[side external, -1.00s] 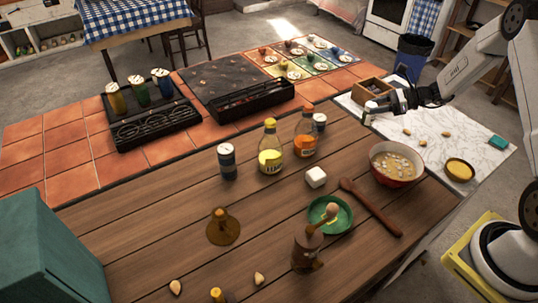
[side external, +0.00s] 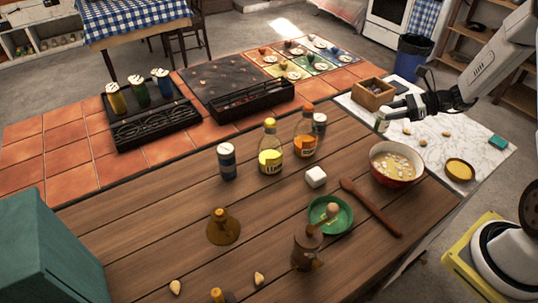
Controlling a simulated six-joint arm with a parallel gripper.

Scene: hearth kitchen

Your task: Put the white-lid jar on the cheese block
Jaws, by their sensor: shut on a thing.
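My gripper (side external: 390,112) is at the right, above the white marble surface, beside the wooden box. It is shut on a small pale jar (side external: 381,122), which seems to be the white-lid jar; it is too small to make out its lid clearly. The cheese block (side external: 316,177) appears as a small white cube on the brown wooden counter, left of and nearer than my gripper. Nothing rests on its top. It stands apart from the bottles and the green bowl.
A red bowl of soup (side external: 397,165) stands just in front of my gripper. Two sauce bottles (side external: 270,152) (side external: 305,138) and dark jars (side external: 227,163) (side external: 320,124) stand behind the block. A green bowl (side external: 330,216) and wooden spoon (side external: 371,208) lie in front of it.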

